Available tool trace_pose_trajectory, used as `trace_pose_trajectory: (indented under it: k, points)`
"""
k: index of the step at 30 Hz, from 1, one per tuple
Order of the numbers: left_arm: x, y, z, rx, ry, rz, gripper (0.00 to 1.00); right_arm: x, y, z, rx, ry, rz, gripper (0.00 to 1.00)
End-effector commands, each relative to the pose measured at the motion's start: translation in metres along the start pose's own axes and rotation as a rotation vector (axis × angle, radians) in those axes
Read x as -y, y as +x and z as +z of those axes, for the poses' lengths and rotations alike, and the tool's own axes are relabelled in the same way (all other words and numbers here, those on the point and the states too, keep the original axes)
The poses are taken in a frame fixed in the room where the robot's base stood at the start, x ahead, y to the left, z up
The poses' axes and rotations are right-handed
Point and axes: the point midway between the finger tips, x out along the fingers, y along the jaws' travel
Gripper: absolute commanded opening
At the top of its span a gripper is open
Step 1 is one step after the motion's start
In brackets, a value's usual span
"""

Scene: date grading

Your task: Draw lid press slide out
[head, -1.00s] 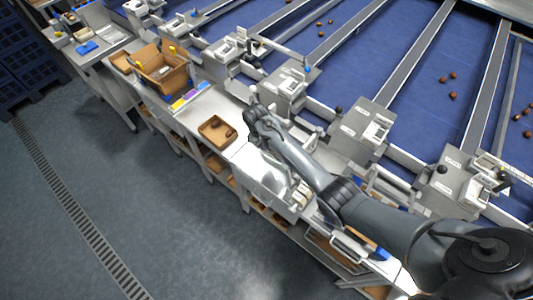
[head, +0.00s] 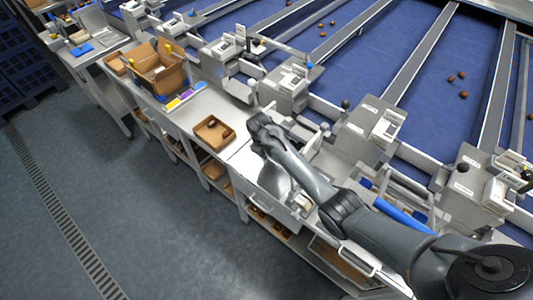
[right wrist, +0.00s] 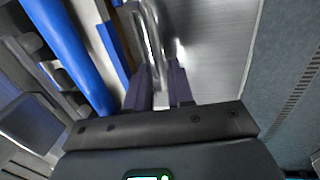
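A pale metal loop handle (right wrist: 150,40) stands out in the right wrist view, and its near end lies between the two dark fingers of my right gripper (right wrist: 160,88). The fingers are close together on either side of the bar. In the head view a long metal handle (head: 345,256) shows at the bench front, below my right arm. My right arm hides most of the press area there, and I cannot make out the fingertips. I cannot tell how far the slide is out. My left gripper is not in view.
A blue roller (head: 402,216) lies right of my arm, close to the hand in the wrist view (right wrist: 68,50). A brown tray (head: 214,133) and a cardboard box (head: 160,72) stand on the bench. Blue belts (head: 345,65) run behind. The floor (head: 150,220) in front is clear.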

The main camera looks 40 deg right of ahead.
Motion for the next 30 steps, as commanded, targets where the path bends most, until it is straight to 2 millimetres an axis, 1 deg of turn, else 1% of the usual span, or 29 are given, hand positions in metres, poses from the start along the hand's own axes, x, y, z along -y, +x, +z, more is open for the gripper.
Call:
trace_pose_trajectory:
  k: [5, 9, 30]
  points:
    - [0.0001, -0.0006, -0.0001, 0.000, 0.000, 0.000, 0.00, -0.0003, -0.0006, -0.0001, 0.000, 0.000, 0.000, 0.22]
    - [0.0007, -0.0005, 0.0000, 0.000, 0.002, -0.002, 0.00, -0.0002, -0.0005, 0.0000, 0.000, 0.000, 0.000, 0.01]
    - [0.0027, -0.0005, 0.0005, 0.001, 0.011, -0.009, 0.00, 0.0002, -0.0001, 0.0001, 0.000, -0.001, 0.000, 0.00]
